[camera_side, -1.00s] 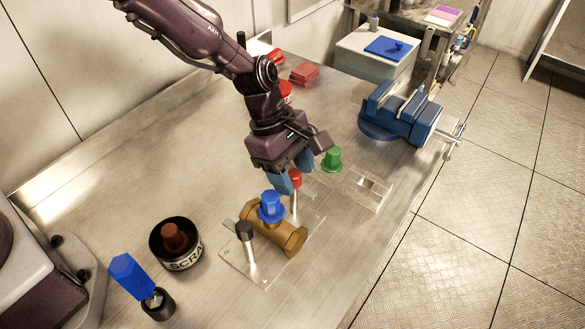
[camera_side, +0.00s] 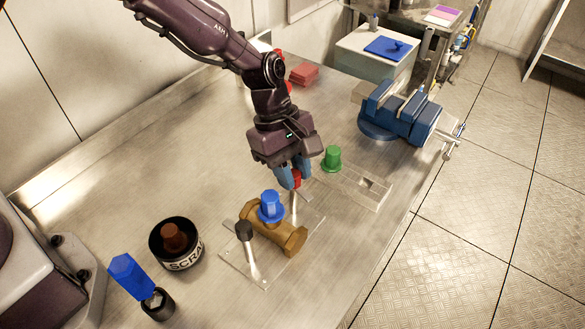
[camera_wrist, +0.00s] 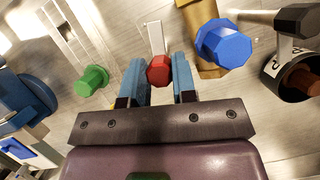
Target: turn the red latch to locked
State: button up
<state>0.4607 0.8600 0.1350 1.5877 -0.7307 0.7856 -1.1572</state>
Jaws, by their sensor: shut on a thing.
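The red latch knob (camera_side: 296,179) tops a thin pale lever (camera_side: 294,208) at the far end of a brass valve body (camera_side: 290,236). My gripper (camera_side: 293,177) points down and its blue fingers are shut on the red knob. In the wrist view the red knob (camera_wrist: 159,70) sits between the two fingertips (camera_wrist: 158,75), with its pale lever (camera_wrist: 155,38) reaching away above it. The fingers partly hide the knob in the side view. The locked mark cannot be made out.
A blue knob (camera_side: 271,206) stands on the brass body, close by.

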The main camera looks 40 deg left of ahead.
jog(key=m+g, duration=0.1)
jog(key=m, duration=0.2)
jog(key=m+g+y, duration=0.1)
jog(key=m, duration=0.3)
jog(key=shift+w+y, duration=0.15)
jog(key=shift+y, duration=0.15)
jog(key=m, duration=0.2)
jog(key=m+g+y, duration=0.1)
jog(key=m, duration=0.1)
jog(key=shift+m+y, duration=0.3)
jog(key=shift+m, duration=0.1)
jog(key=shift+d+m+y, duration=0.1)
jog(key=shift+m+y, duration=0.5)
jog(key=shift+m, duration=1.1)
jog(key=o, duration=0.9)
jog(key=v, duration=1.3)
jog(key=shift+w, duration=0.1)
jog(key=shift+f, duration=0.1)
